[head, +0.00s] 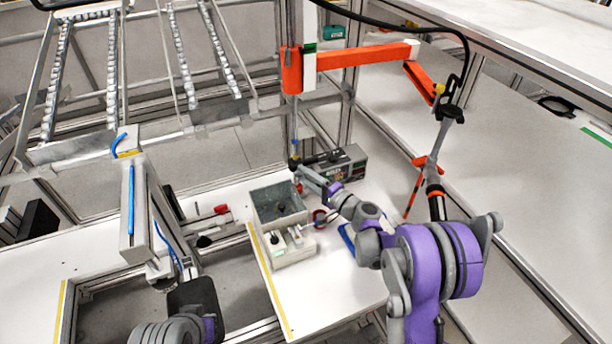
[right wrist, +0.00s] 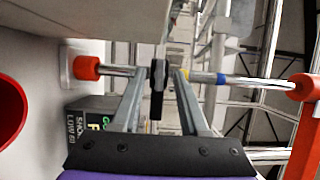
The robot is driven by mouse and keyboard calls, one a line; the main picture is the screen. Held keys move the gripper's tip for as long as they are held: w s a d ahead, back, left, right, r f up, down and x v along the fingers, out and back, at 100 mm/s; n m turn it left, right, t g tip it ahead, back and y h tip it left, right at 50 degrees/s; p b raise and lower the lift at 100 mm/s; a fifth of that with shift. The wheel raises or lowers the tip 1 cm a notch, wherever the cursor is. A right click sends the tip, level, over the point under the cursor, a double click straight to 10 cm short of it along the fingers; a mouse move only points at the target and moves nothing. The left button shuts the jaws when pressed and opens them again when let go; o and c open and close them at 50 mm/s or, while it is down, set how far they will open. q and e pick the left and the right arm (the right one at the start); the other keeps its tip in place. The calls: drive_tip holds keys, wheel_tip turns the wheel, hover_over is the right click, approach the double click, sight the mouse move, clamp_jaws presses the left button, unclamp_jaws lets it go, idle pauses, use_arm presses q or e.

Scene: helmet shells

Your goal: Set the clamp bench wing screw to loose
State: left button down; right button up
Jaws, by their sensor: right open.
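The wing screw (right wrist: 158,88) shows in the right wrist view as a dark, flat piece on a horizontal metal rod (right wrist: 122,71). My right gripper (right wrist: 155,76) is open, with one finger on each side of it; I cannot tell whether either finger touches it. In the head view my right gripper (head: 303,172) is by the upright post behind the grey bin, and the screw is too small there to make out its setting. Part of my left arm (head: 172,332) shows at the lower left; its fingertips cannot be made out.
A grey open bin (head: 262,196) and a pale fixture block (head: 292,250) stand on the white bench. A dark labelled box (head: 350,160) is close behind my right gripper. An orange jointed arm (head: 365,54) hangs above. The bench front (head: 325,297) is mostly clear.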

clamp_jaws()
use_arm(q)
drive_tip(key=shift+s+f, duration=0.1)
drive_tip(key=shift+f, duration=0.05)
idle(0.4)
drive_tip(key=f+b, duration=0.1)
drive_tip(key=s+f+b, duration=0.1)
drive_tip(key=f, duration=0.1)
drive_tip(key=shift+s+f+b, duration=0.25)
drive_tip(key=shift+f+b, duration=0.55)
drive_tip(key=shift+f, duration=0.05)
drive_tip(key=shift+s+f+b, duration=0.2)
drive_tip(key=shift+f+b, duration=0.6)
use_arm(e)
drive_tip(key=shift+f+m+t+y, duration=0.15)
drive_tip(key=shift+m+t, duration=0.55)
drive_tip(key=shift+m, duration=1.15)
drive_tip(key=shift+f+m+t+y, duration=0.15)
drive_tip(key=shift+m+t, duration=0.55)
drive_tip(key=shift+m, duration=1.15)
drive_tip(key=shift+r, duration=0.1)
